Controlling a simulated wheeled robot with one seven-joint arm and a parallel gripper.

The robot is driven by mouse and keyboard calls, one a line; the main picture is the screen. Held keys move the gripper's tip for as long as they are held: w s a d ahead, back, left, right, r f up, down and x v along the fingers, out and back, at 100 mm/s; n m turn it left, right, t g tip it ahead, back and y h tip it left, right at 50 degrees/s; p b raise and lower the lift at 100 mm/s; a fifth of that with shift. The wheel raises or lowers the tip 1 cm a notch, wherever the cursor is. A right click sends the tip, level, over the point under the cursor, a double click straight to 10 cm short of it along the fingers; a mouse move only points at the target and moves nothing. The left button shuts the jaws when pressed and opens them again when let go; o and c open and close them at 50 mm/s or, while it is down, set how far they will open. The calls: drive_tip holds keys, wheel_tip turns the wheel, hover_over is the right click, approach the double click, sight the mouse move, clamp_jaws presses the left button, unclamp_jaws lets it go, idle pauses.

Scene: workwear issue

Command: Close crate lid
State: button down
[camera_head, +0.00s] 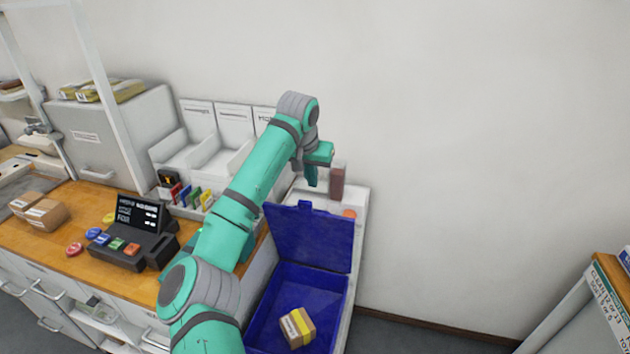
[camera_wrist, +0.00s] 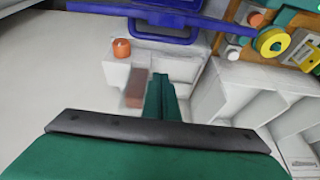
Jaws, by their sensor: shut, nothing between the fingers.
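The blue crate (camera_head: 262,325) stands low, right of the counter, with its lid (camera_head: 312,238) raised upright at the back. A small brown box with a yellow band (camera_head: 297,328) lies inside the crate. My gripper (camera_head: 311,184) is shut and empty, above and behind the raised lid, apart from it. In the wrist view my gripper (camera_wrist: 160,95) points down over a white surface, and the blue lid's edge with its handle (camera_wrist: 165,38) shows at the top.
A brown block (camera_head: 337,182) stands close to the right of my gripper, and an orange piece (camera_wrist: 121,48) lies near it. White bins (camera_head: 210,150) and a counter with a keypad terminal (camera_head: 130,245) are on the left. The wall is behind; the right side is free up to a shelf (camera_head: 590,310).

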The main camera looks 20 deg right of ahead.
wheel_tip(320, 180, down, 7)
drive_tip(key=s, duration=0.1)
drive_tip(key=shift+a, duration=0.4)
drive_tip(key=shift+a, duration=0.1)
idle(0.5)
